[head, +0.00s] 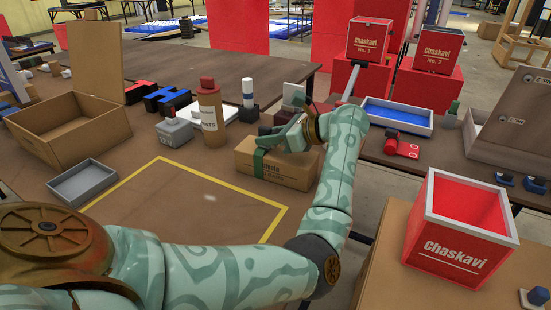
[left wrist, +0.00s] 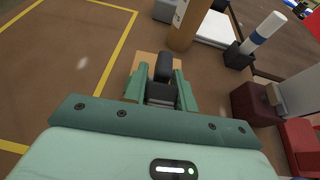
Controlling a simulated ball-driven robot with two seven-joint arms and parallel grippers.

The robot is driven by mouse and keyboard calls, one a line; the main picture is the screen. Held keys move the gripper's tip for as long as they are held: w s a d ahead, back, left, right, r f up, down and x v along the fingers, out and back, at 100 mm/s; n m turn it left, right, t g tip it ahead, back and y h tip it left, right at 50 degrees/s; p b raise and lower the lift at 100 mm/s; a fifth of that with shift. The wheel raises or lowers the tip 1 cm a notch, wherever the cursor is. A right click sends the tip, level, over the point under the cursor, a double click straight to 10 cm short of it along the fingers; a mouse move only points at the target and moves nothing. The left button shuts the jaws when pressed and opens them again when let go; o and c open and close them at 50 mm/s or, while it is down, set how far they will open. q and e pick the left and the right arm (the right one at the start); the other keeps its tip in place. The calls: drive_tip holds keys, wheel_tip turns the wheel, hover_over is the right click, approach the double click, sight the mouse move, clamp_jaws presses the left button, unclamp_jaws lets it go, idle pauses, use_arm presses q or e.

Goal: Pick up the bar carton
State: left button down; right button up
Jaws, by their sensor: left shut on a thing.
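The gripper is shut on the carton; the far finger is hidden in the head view. In the left wrist view the two green fingers (left wrist: 160,92) stand either side of a small tan part of the carton (left wrist: 146,62). I cannot tell whether the carton touches the table. My right gripper is in neither view.
A grey tray (head: 82,184) and an open cardboard box (head: 70,128) are at left. A red Chaskavi bin (head: 462,232) stands at right.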

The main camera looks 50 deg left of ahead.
sight(273, 148)
use_arm(q)
drive_tip(key=shift+r, duration=0.15)
